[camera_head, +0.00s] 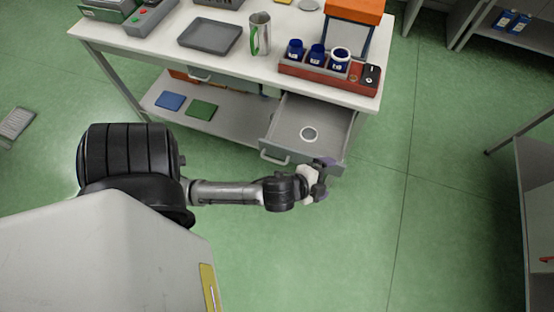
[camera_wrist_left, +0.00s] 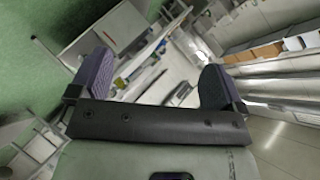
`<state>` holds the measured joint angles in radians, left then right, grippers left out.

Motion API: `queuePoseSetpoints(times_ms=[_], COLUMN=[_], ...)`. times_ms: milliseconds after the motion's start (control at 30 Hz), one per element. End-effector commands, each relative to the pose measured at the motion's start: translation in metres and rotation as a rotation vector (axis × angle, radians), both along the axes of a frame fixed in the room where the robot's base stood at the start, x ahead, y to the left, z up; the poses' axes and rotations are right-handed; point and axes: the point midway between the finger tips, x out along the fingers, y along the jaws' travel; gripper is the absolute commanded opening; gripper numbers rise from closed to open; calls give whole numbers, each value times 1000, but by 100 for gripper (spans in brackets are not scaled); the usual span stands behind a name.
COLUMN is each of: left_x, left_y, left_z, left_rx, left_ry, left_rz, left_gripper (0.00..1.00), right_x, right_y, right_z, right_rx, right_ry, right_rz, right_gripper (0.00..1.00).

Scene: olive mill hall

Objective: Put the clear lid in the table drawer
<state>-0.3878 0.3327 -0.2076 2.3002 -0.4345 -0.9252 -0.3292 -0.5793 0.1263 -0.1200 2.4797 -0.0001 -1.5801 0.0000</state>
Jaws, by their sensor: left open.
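The drawer is pulled out from under the right part of the white-topped table (camera_head: 200,62). My left gripper (camera_head: 326,178) is just in front of the drawer's front right corner, apart from the lid. In the left wrist view its two dark fingers (camera_wrist_left: 155,80) are spread with nothing between them. I cannot tell whether it touches the drawer front. My right gripper is not in view.
Blue and green pads lie on the lower shelf (camera_head: 230,118).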

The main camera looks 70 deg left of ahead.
Motion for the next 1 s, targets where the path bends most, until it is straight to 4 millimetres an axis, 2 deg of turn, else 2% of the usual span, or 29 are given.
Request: queuePoseSetpoints(times_ms=[33, 100, 200, 300, 400, 567, 1000], left_x=[-22, -52, -90, -119, -139, -151, -151], left_y=[-4, -10, -22, -34, -42, -47, -47], left_z=[-13, -29, -42, -48, -51, -51, -51], left_rx=[-129, -287, -456, -567, -632, -670, -670], left_ry=[99, 238, 405, 534, 619, 675, 676], left_rz=[85, 197, 324, 411, 465, 500, 500], left_gripper=[95, 95, 95, 95, 95, 95, 95], right_x=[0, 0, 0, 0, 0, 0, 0], right_y=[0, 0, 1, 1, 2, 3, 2], right_z=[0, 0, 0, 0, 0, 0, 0], right_rx=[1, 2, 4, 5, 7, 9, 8], right_ry=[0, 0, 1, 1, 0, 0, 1], right_rz=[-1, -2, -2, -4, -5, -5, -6], right_gripper=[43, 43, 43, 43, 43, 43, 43])
